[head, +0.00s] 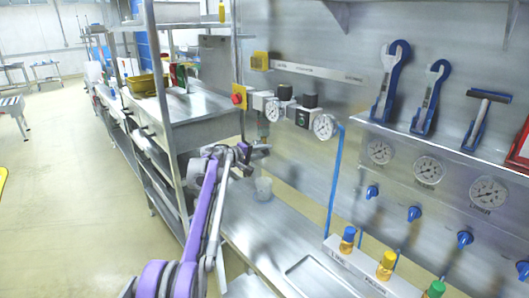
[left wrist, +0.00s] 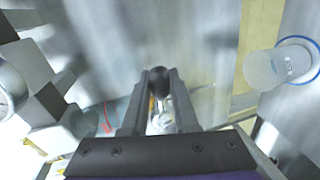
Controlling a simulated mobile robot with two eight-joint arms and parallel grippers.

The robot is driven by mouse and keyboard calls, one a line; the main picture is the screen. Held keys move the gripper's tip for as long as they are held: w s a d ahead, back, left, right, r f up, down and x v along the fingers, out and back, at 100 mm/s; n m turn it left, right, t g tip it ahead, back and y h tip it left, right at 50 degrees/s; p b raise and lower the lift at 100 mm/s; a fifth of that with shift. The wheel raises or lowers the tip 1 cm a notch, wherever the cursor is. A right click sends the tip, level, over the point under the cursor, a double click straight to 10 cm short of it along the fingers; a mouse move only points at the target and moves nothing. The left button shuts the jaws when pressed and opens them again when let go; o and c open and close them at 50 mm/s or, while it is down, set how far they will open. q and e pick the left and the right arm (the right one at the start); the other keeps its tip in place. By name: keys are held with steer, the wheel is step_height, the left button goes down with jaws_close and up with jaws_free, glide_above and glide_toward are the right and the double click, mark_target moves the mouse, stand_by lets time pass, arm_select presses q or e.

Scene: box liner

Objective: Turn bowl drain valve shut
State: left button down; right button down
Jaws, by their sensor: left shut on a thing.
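My left gripper (head: 258,152) reaches up to the panel, just below the filter bowl (head: 263,126) that hangs under the regulator unit with gauges. In the left wrist view the two fingers of my left gripper (left wrist: 158,92) are closed around a small dark knob (left wrist: 158,80), which appears to be the bowl drain valve. A pale metallic part shows behind it between the fingers. Whether the valve is turned open or shut cannot be told. The fingers hide most of the valve in the head view. My right gripper is not in view.
A translucent cup (head: 263,188) stands on the bench below the gripper; it also shows in the left wrist view (left wrist: 264,70). A red button (head: 238,98) and a pressure gauge (head: 324,126) sit close by. Blue tubing (head: 335,180) runs down the panel. Steel shelving stands left.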

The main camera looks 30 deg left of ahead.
arm_select(q)
steer(key=c, duration=0.7)
jaws_free()
steer(key=shift+d, duration=0.1)
steer(key=shift+s+a, duration=0.3)
steer(key=shift+s, duration=0.2)
steer(key=b+v, duration=0.2)
steer(key=v, duration=0.7)
steer(key=shift+s+a+r, duration=0.1)
steer(key=shift+s+r, duration=0.1)
steer(key=shift+s, duration=0.1)
